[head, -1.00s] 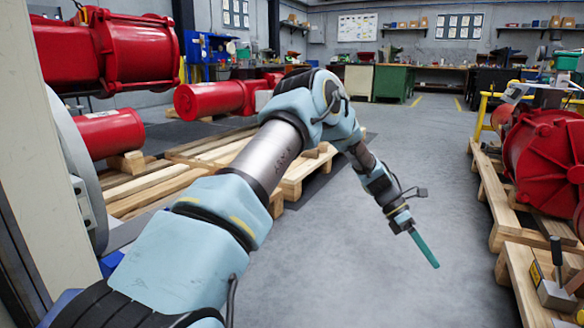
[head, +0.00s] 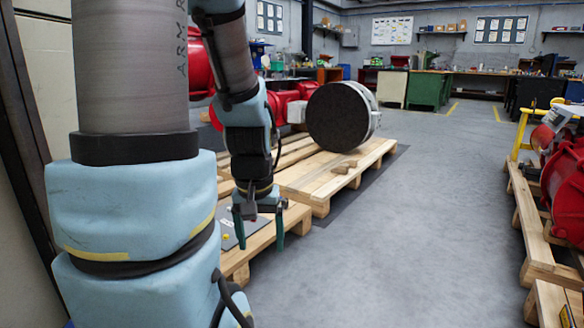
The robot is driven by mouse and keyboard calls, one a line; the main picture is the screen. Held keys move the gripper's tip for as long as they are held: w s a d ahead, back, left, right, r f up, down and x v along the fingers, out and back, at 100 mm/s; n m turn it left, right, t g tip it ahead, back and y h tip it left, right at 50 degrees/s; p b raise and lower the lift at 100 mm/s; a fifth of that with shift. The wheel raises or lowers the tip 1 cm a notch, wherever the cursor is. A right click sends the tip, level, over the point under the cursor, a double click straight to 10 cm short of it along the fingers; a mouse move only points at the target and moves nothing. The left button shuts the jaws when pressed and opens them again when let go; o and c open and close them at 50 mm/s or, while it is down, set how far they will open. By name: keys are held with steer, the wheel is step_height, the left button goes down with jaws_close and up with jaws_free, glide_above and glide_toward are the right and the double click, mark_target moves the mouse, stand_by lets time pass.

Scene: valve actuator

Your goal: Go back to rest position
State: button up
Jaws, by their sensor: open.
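My gripper (head: 259,228) hangs below my folded arm, left of the picture's middle, with its fingers pointing down. Its two teal fingers are spread apart, and nothing shows between them. It appears in front of the near end of the wooden pallet (head: 322,190); the gap between them cannot be told. My arm's thick upright links fill the left side and hide part of the red actuators behind.
A red actuator with a dark round end face (head: 337,117) lies on the pallet. More red actuators (head: 566,185) stand on pallets at the right, by a yellow rail (head: 522,130). The grey floor (head: 420,220) between is clear. Workbenches and a green cabinet (head: 428,90) line the back.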

step_height(320, 180, up, 38)
steer(key=p, duration=3.7)
steer(key=shift+s+a+p, duration=0.2)
steer(key=shift+p, duration=0.15)
steer(key=shift+c, duration=0.4)
